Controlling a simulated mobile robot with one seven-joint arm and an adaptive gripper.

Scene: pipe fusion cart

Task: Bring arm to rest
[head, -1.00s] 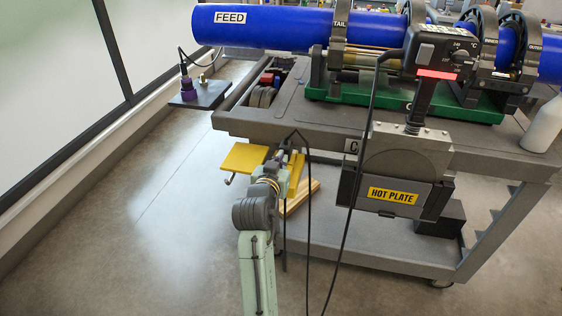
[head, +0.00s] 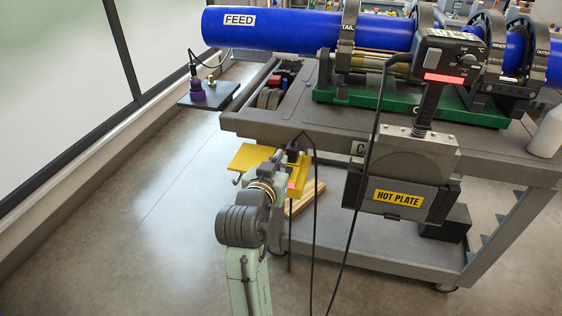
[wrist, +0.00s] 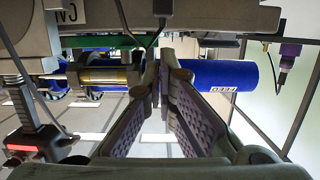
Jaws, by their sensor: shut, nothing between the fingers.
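My arm reaches up from the bottom of the head view, and my gripper (head: 281,157) is at the cart's front left edge, partly hidden by my own wrist. In the wrist view my gripper (wrist: 160,58) has its two fingers together at the tips, with nothing between them. A dark cable passes close to the fingertips there. I cannot tell whether it touches them. The grey cart (head: 300,135) is just beyond the gripper.
The blue pipe (head: 285,30) lies along the cart top. The hot plate (head: 400,190) hangs at its front with loose cables (head: 314,220). A yellow plate (head: 250,157) and a dark shelf with a purple plug (head: 197,92) stick out left. Floor at left is clear.

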